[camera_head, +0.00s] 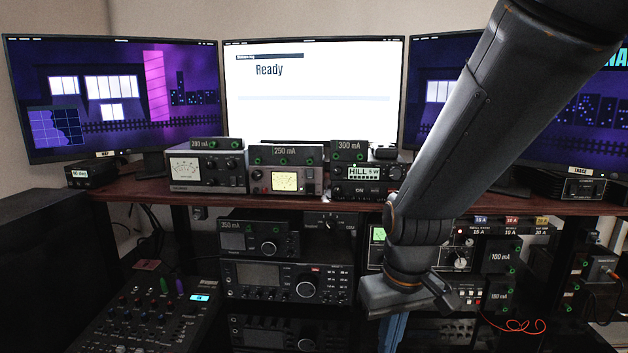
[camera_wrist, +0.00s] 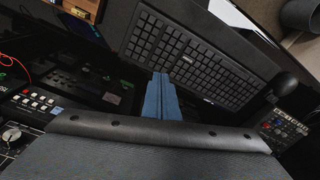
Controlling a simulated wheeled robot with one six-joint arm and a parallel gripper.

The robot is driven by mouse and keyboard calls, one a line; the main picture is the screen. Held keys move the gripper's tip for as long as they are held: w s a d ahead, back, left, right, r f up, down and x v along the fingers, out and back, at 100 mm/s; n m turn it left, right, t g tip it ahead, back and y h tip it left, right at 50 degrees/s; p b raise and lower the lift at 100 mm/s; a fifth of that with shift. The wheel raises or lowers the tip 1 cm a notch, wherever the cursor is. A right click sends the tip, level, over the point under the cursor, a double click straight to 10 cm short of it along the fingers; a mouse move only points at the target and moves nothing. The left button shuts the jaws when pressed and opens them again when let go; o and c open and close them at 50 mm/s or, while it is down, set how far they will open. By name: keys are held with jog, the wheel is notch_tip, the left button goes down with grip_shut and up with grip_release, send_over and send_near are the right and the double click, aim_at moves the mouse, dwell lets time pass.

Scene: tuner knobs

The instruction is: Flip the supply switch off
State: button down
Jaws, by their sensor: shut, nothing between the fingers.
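My gripper (camera_head: 392,335) hangs low in the right-centre of the head view, its blue fingers pointing down. In the wrist view the fingers (camera_wrist: 162,95) are pressed together with nothing between them, in front of a keyboard. A rack unit with a meter and a knob (camera_head: 460,258) stands behind my gripper and arm, under labels of 15 A, 10 A and 20 A. My arm hides the middle of that unit. I cannot pick out the supply switch for sure. In the wrist view a knob (camera_wrist: 12,134) and small lit buttons show at the left.
A dark keyboard (camera_wrist: 205,68) lies beyond the fingers. A wooden shelf (camera_head: 290,205) bears meters and three monitors above. A transceiver (camera_head: 285,280) stands left of my gripper, and a mixer (camera_head: 140,318) farther left. A red cable (camera_head: 520,325) lies at the lower right.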

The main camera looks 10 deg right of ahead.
jog(key=w+a+r+n+t+y+p, duration=0.1)
jog(key=w+r+n, duration=0.3)
jog(key=r, duration=0.6)
jog(key=w+a+r+n+t+y+p, duration=0.1)
jog(key=w+a+r+n, duration=0.3)
jog(key=r, duration=0.6)
jog(key=w+a+r+n+t+y+p, duration=0.1)
jog(key=w+a+r+n+t, duration=0.2)
jog(key=w+r, duration=0.4)
notch_tip(320, 180, up, 3)
jog(key=shift+a+f+n+t+p, duration=0.1)
jog(key=shift+a+n+t+p, duration=0.15)
jog(key=shift+n, duration=0.55)
jog(key=p, duration=0.4)
send_near(310, 189)
notch_tip(310, 189, down, 5)
jog(key=w+a, duration=0.1)
jog(key=a, duration=0.1)
jog(key=shift+w+a, duration=0.15)
jog(key=shift+w, duration=0.5)
